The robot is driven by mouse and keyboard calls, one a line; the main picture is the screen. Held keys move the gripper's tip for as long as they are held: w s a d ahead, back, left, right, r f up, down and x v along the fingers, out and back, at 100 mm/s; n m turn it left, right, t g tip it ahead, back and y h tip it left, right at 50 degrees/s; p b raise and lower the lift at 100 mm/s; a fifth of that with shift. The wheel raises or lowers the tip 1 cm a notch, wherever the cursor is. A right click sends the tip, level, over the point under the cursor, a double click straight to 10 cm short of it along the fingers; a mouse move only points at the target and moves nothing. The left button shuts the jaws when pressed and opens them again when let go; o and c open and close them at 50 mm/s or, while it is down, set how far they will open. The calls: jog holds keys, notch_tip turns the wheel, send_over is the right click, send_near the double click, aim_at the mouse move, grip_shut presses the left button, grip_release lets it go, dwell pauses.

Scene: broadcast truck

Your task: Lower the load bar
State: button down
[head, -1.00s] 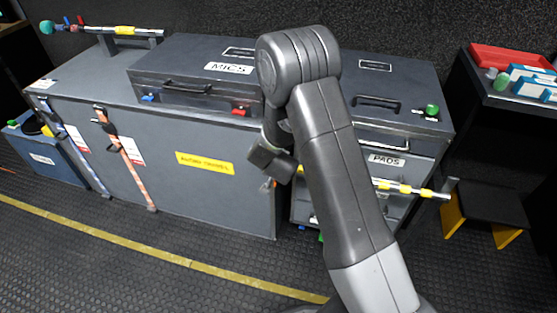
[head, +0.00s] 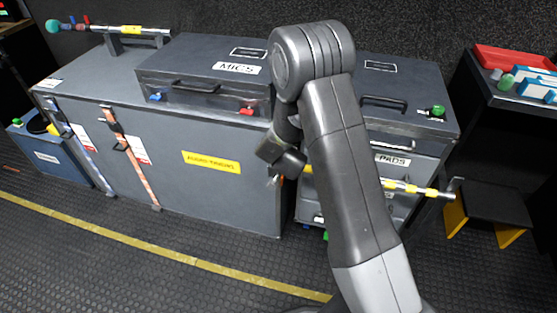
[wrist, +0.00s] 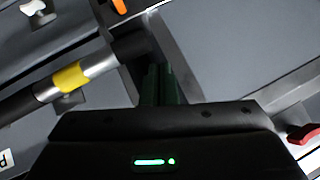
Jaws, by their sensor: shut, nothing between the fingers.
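The load bar (head: 408,187), a pale metal tube with yellow bands, runs across the front of the drawer case at the right in the head view. My arm hides part of its middle. In the wrist view the bar (wrist: 70,78) slants up from the left, with a yellow band and a black end close to my fingers. My gripper (head: 273,180) is at the left end of the bar. In the wrist view my dark green fingers (wrist: 160,84) are together and empty, beside the black end; whether they touch it I cannot tell.
The drawer case (head: 425,147) stands behind the bar, next to a long grey case (head: 225,195) carrying the MICS box (head: 205,88). Another yellow-banded bar (head: 125,30) is at the back left. A black step (head: 490,205) stands right. The floor in front is clear.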

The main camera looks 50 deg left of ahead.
jog(key=s+d+r+p, duration=0.2)
jog(key=s+d+r, duration=0.2)
jog(key=r, duration=0.5)
jog(key=shift+s+r, duration=0.2)
jog(key=shift+s, duration=0.65)
jog(key=shift+f, duration=0.1)
jog(key=w+a+f, duration=0.1)
jog(key=f, duration=0.1)
jog(key=w+a+f+b, duration=0.1)
jog(key=w+f, duration=0.1)
jog(key=w+a+f+b, duration=0.1)
jog(key=w+f, duration=0.1)
jog(key=shift+w+a+f, duration=0.25)
jog(key=shift+a+f, duration=0.05)
jog(key=shift+f, duration=0.05)
jog(key=shift+w+a+f+b, duration=0.15)
jog(key=shift+f+b, duration=0.15)
jog(key=shift+f, duration=0.3)
jog(key=shift+s+a+f+b, duration=0.15)
jog(key=shift+f+b, duration=0.1)
jog(key=shift+f, duration=0.35)
jog(key=shift+w+f, duration=0.2)
jog(key=shift+f, duration=0.45)
jog(key=shift+d, duration=0.1)
